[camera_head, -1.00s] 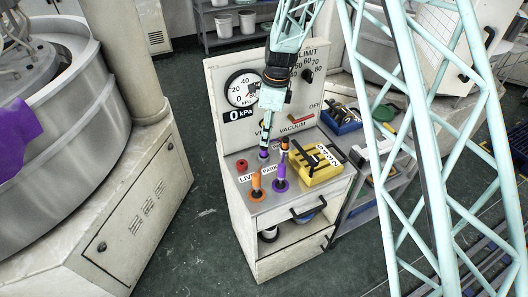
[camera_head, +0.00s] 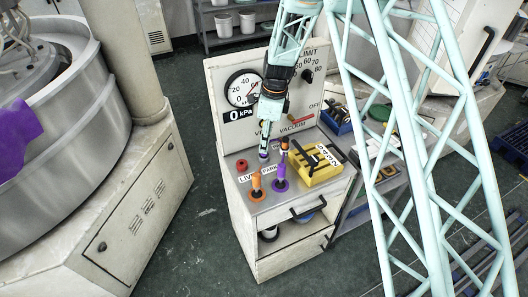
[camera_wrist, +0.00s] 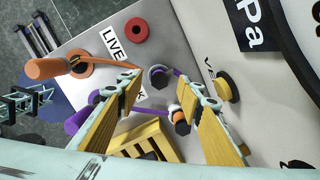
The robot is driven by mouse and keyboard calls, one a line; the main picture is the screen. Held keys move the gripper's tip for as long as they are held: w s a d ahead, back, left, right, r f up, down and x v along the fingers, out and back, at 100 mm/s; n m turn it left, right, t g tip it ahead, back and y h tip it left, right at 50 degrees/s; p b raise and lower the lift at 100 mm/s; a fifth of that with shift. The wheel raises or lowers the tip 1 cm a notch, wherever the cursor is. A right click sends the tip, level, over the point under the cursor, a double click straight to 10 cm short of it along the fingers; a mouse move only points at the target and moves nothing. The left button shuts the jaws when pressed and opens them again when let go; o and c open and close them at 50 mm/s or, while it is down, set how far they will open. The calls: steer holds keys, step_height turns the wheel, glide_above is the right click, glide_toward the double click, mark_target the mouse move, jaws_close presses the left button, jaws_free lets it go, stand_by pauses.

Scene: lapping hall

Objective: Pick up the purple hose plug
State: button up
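A small upright plug with a grey six-sided top and purple parts (camera_wrist: 157,78) stands on the cabinet top, between my fingertips in the wrist view. In the head view its purple and pale bands (camera_head: 264,152) show just below my gripper (camera_head: 265,135). My gripper (camera_wrist: 161,83) is open, its yellow-padded fingers on either side of the plug; I cannot tell whether they touch it. A taller purple handle-like piece (camera_head: 280,173) stands nearer the front, beside an orange one (camera_head: 257,186). Another banded top (camera_wrist: 181,122) with orange and black stands close to one finger.
A yellow block with black parts (camera_head: 317,166) sits on the cabinet top at right. A red knob (camera_head: 242,165) is at left. The gauge panel (camera_head: 219,90) rises behind, with a yellowish knob (camera_wrist: 228,88) close to my finger.

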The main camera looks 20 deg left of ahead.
steer(key=shift+a+f, duration=0.2)
steer(key=shift+f, duration=2.15)
steer(key=c, duration=1)
